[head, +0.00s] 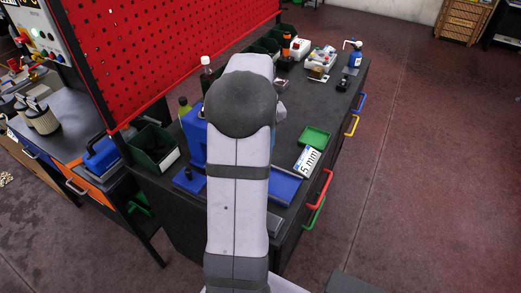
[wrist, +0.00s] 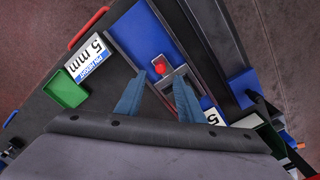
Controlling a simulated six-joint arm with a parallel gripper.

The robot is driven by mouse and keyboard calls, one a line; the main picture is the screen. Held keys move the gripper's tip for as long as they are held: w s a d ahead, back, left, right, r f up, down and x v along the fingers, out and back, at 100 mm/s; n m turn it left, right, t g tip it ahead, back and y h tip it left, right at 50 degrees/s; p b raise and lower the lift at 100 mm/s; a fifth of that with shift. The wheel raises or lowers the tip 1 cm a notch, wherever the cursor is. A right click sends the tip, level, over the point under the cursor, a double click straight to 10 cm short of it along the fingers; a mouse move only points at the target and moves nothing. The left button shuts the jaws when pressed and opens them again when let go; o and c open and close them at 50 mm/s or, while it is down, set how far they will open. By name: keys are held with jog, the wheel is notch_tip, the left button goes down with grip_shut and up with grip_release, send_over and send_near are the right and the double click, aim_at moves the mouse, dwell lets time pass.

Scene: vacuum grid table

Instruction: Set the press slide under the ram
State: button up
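In the wrist view a blue track (wrist: 147,38) runs between grey edges. On it sits a small grey slide (wrist: 176,75) with a red knob (wrist: 159,66). My gripper (wrist: 159,86) is open, its two blue-grey fingers apart, with the knob just beyond and between the tips. I cannot tell whether a finger touches the slide. In the head view my arm covers the slide and most of the press. A blue part of the press (head: 194,140) shows left of the arm, and the blue track (head: 284,187) shows right of it. The ram is not clearly seen.
A green tray (head: 313,137) and a white "5 mm" card (head: 307,161) lie right of the press. A dark green bin (head: 153,147) stands left. Bottles and small items stand along the back, below a red pegboard (head: 175,45). Dark bench top between them is clear.

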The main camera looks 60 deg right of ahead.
jog(key=shift+s, duration=0.1)
jog(key=c, duration=0.5)
jog(key=shift+m, duration=0.8)
jog(key=s, duration=0.1)
jog(key=s+d+f+b, duration=0.1)
jog(key=s, duration=0.1)
jog(key=s+f, duration=0.1)
jog(key=s, duration=0.1)
jog(key=shift+s+d+f, duration=0.15)
jog(key=shift+d+f, duration=0.05)
jog(key=shift+d, duration=0.1)
grip_shut()
jog(key=s+d+f+m+t+b, duration=0.1)
jog(key=s+f+m+t+b, duration=0.2)
jog(key=s, duration=0.4)
jog(key=s+d+f+m+y, duration=0.1)
jog(key=s+f+m, duration=0.2)
jog(key=s+f, duration=0.3)
jog(key=s+d+f+m+t+b, duration=0.1)
jog(key=s+f+m+t+b, duration=0.2)
jog(key=s, duration=0.5)
jog(key=w+r+n+t+y+p, duration=0.1)
jog(key=w+r+n+t, duration=0.3)
jog(key=w+r, duration=0.5)
notch_tip(320, 180, up, 4)
jog(key=shift+w+a+r+n+t+y, duration=0.1)
jog(key=shift+w+a+n+t+y, duration=0.2)
jog(key=shift+t+y, duration=0.4)
